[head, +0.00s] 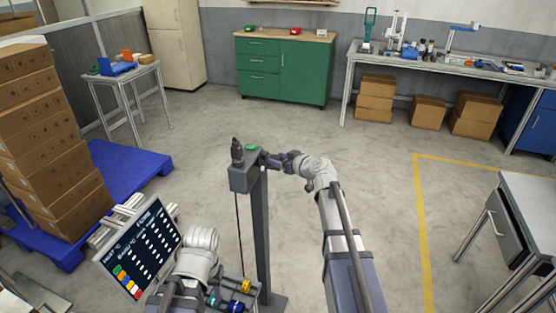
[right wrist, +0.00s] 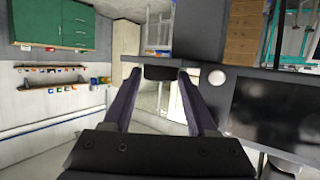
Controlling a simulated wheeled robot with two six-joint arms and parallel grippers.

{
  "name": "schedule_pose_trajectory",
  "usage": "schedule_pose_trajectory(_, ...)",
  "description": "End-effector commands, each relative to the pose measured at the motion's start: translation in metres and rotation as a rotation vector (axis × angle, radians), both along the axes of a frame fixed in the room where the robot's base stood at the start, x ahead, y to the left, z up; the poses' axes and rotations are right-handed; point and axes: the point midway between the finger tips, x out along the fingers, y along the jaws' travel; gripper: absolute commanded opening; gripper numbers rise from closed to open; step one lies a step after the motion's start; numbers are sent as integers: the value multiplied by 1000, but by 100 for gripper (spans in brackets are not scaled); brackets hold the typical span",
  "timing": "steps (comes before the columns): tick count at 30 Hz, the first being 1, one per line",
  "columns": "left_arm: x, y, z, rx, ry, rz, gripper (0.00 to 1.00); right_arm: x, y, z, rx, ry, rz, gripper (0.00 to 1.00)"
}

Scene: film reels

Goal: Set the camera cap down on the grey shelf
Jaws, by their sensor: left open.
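My right gripper (head: 272,160) reaches left to the grey head (head: 243,180) of an upright post in the head view. In the right wrist view its two dark fingers (right wrist: 160,76) have a small dark piece between their tips, apparently the camera cap (right wrist: 160,73). A grey surface lies right behind that piece; I cannot tell whether they touch. A black upright piece (head: 237,152) and a green piece (head: 251,147) show on top of the post head. My left arm (head: 200,243) is low at left, its fingers hard to make out. I cannot tell which surface is the grey shelf.
A tilted display panel (head: 141,250) stands at lower left, near several coloured pieces (head: 238,288). Stacked cartons (head: 45,140) stand at left by a blue pallet (head: 130,168). A green cabinet (head: 284,68) and a workbench (head: 440,65) are far back.

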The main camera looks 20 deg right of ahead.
Motion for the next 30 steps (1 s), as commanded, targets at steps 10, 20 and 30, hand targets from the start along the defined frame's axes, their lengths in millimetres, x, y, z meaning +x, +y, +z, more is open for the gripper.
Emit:
schedule_pose_trajectory(10, 0, 0, 0, 0, 0, 0, 50, 0, 0, 0, 0, 0, 0, 80)
schedule_pose_trajectory(20, 0, 0, 16, 0, 0, 0, 50, -26, -9, 16, 1, 0, -1, 80)
schedule_pose_trajectory(30, 0, 0, 38, 0, 0, 0, 50, -84, -32, 38, -1, 0, -2, 80)
